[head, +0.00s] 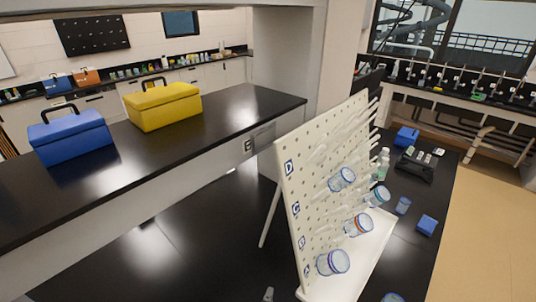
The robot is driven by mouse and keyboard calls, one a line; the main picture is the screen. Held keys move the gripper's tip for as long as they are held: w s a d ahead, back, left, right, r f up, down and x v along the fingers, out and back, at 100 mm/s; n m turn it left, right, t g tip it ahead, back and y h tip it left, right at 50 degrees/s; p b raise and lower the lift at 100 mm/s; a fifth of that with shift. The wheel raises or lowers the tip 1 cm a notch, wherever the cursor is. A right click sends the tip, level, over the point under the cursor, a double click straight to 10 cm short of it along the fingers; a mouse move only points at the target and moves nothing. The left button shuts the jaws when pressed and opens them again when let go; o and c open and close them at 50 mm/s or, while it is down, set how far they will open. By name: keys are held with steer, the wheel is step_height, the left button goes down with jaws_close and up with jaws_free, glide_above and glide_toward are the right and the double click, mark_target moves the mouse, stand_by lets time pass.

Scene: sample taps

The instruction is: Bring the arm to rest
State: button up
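My arm and my gripper are not seen in the head view. A white pegboard rack (310,170) stands tilted on the black bench (190,250), with letter labels down its left edge. Several clear beakers with coloured rims hang on its pegs, among them one low down (333,262), one with an orange rim (358,225) and one higher up (342,180). A white tray (375,245) lies at the foot of the rack.
A blue toolbox (70,138) and a yellow toolbox (163,106) stand on the raised shelf at left. Right of the rack are small blue boxes (427,225), a loose beaker (403,205) and a dark tray (413,168). The bench left of the rack looks mostly clear.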

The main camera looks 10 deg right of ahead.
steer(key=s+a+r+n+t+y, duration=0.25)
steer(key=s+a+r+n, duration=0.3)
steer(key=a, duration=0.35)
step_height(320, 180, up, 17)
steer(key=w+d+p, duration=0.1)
steer(key=p, duration=1.6)
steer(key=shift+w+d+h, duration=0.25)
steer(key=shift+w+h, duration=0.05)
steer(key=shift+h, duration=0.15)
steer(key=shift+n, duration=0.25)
stand_by(4.0)
